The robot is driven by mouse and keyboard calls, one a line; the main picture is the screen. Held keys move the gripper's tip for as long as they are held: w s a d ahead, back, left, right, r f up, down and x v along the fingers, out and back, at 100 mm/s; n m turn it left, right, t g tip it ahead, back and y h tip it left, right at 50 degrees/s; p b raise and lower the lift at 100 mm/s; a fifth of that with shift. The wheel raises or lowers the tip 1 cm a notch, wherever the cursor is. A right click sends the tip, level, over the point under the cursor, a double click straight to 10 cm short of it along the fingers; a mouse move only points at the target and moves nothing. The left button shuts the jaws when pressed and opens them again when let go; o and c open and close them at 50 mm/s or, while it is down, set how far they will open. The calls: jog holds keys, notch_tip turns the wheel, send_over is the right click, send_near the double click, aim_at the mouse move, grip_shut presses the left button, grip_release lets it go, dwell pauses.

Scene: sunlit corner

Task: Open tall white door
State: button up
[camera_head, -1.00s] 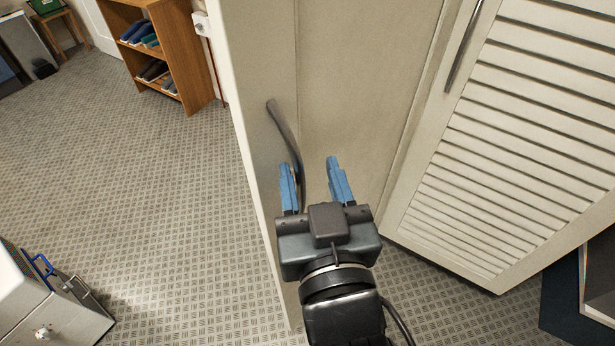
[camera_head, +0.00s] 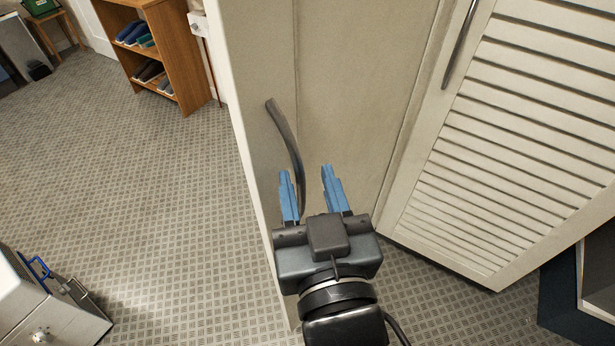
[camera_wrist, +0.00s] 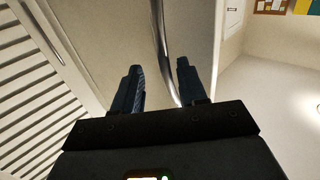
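A tall off-white cabinet fills the middle and right of the head view. Its louvred white door (camera_head: 510,150) has a straight metal handle (camera_head: 460,45) near the top. A pale flat panel (camera_head: 365,90) to the left carries a long curved metal handle (camera_head: 283,138). My gripper (camera_head: 311,188) is open at the lower end of this curved handle, its blue fingers pointing up the panel. The handle runs down between the fingers, close to the left one. In the wrist view, the handle (camera_wrist: 161,40) descends between the fingers, nearer the right one; contact cannot be told.
A wooden shelf (camera_head: 180,60) with shoes stands at the back left. A white drawer unit (camera_head: 50,315) is at the lower left. A dark blue box-like object (camera_head: 560,295) lies at the lower right. The patterned floor (camera_head: 150,190) on the left is clear.

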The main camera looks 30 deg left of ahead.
jog(key=b+v, duration=0.1)
jog(key=v, duration=0.5)
jog(key=shift+s, duration=0.2)
jog(key=shift+d, duration=0.2)
jog(key=s+d+f+m+t+h, duration=0.1)
jog(key=s+d+f+m+h, duration=0.2)
jog(key=d, duration=0.6)
jog(key=s+d+f+m+t+h, duration=0.1)
jog(key=s+d+f+h, duration=0.15)
jog(key=d+f, duration=0.5)
jog(key=s+d+m+h, duration=0.4)
jog(key=s+d+h, duration=0.2)
jog(key=s+d, duration=0.7)
jog(key=shift+d+r+g, duration=0.4)
jog(key=shift+d+r, duration=0.05)
jog(key=shift+a, duration=0.1)
